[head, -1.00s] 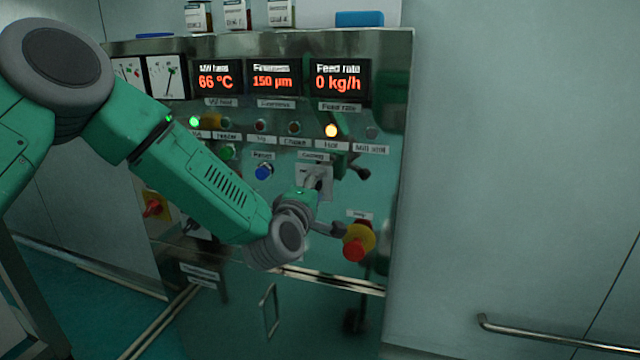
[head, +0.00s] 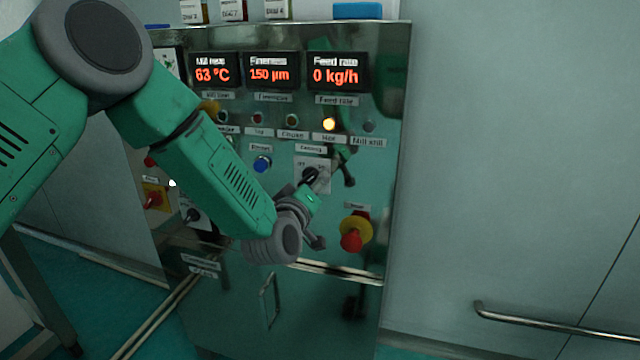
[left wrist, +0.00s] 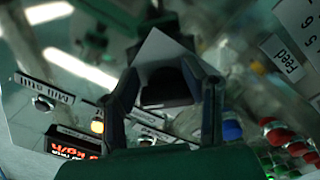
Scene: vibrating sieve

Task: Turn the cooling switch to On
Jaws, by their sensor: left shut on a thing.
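The cooling switch (head: 310,174) is a dark knob on a pale square plate (head: 314,188), under a small label at the middle right of the panel. My left gripper (head: 321,182) is at the plate and partly covers it. In the left wrist view its two fingers (left wrist: 168,100) stand on either side of the dark knob (left wrist: 166,88), shut on it, with the pale plate behind. The plate's markings are too small to tell which position the knob points to. My right gripper is not in view.
A red emergency button (head: 351,240) on a yellow base sits below right of the switch. A blue button (head: 262,164) is to the left. Red displays (head: 337,72) and an amber lamp (head: 329,124) are above. A wall rail (head: 545,315) is at lower right.

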